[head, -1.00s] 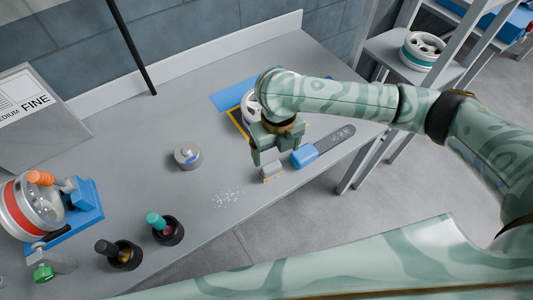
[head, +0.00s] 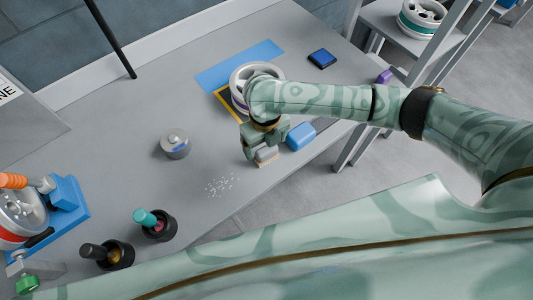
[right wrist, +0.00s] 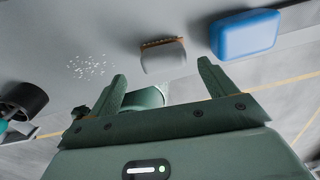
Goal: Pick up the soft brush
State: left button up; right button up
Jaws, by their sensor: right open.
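The soft brush (head: 266,160), a small block with a tan-brown edge and pale body, lies on the grey bench near its front edge. In the right wrist view the brush (right wrist: 163,56) sits beyond the two fingertips, roughly between their lines and apart from them. My right gripper (head: 264,142) is open and just above and behind the brush in the head view; its fingers (right wrist: 162,78) also show in the wrist view with nothing between them. The gripper partly covers the brush in the head view. My left gripper is out of view.
White grains (head: 222,185) are scattered to the left. A round grey tin (head: 175,144), two dark pots (head: 156,225) and a wheel (head: 258,74) stand on the bench. The bench's front edge is near.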

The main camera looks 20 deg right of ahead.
aim_at(267, 148)
jog(key=f, duration=0.1)
jog(key=f+b, duration=0.1)
jog(key=f, duration=0.2)
jog(key=shift+w+d+f+b, duration=0.25)
jog(key=shift+d+f+b, duration=0.05)
jog(key=shift+f, duration=0.05)
jog(key=shift+r, duration=0.15)
jog(key=shift+c, duration=1)
jog(key=c, duration=0.9)
jog(key=shift+r, duration=0.45)
notch_tip(267, 148, up, 3)
jog(key=shift+f+p, duration=0.1)
jog(key=shift+p, duration=0.8)
jog(key=s+a+r+p, duration=0.5)
jog(key=s+a+r, duration=0.4)
jog(key=s, duration=0.1)
jog(key=shift+s+a+r, duration=0.15)
jog(key=shift+a, duration=0.25)
